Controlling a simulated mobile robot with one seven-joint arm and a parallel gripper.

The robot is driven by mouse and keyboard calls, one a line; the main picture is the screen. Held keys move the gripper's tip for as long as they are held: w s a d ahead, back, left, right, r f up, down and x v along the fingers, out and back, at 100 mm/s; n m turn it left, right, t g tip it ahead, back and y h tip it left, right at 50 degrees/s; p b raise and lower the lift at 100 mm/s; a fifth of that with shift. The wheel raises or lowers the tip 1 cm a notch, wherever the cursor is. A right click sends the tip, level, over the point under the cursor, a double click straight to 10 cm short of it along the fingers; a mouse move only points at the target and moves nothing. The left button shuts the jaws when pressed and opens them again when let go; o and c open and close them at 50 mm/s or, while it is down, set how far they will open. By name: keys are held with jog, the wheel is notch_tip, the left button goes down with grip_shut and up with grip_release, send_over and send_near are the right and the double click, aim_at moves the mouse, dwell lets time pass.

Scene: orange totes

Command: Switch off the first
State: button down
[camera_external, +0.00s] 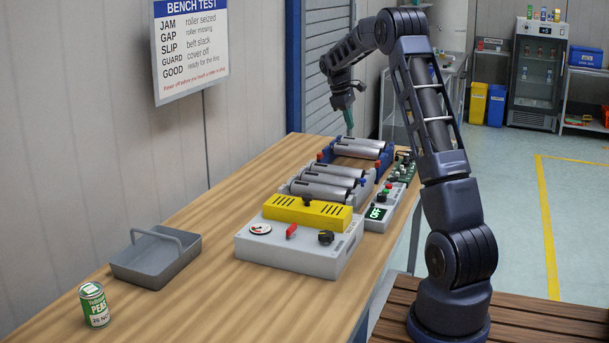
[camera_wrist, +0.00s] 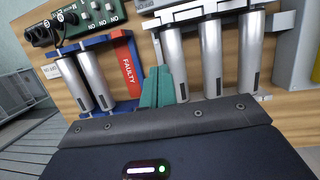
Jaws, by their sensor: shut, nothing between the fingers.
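My gripper (camera_external: 349,121) has teal fingers, closed together and empty, above the far end of the bench; the wrist view shows them (camera_wrist: 157,88) between two roller units. The blue-framed roller unit (camera_external: 347,161) has a red strip reading FAULTY (camera_wrist: 127,65) in the wrist view. The grey-framed roller unit (camera_external: 325,183) stands nearer. A grey control box (camera_external: 374,222) beside it has a lit display reading OFF (camera_external: 377,213), with red and green buttons. The nearest grey box (camera_external: 290,255) has a gauge, a red switch (camera_external: 291,231), a black knob (camera_external: 326,237) and a yellow cover (camera_external: 307,212).
A green panel (camera_wrist: 90,22) with cables is beside the blue unit. A grey tray (camera_external: 155,258) and a can of peas (camera_external: 94,305) stand on the near left bench (camera_external: 205,290). A BENCH TEST sign (camera_external: 191,47) hangs on the wall. Bench space around the tray is clear.

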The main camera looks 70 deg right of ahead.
jog(key=g+y, duration=0.1)
send_near(389, 176)
jog(key=r, duration=0.3)
jog(key=shift+w+d+r, duration=0.2)
jog(key=shift+d+r, duration=0.05)
jog(key=x, duration=1)
jog(key=shift+s+r, duration=0.1)
jog(key=shift+s, duration=0.05)
jog(key=shift+s, duration=1.15)
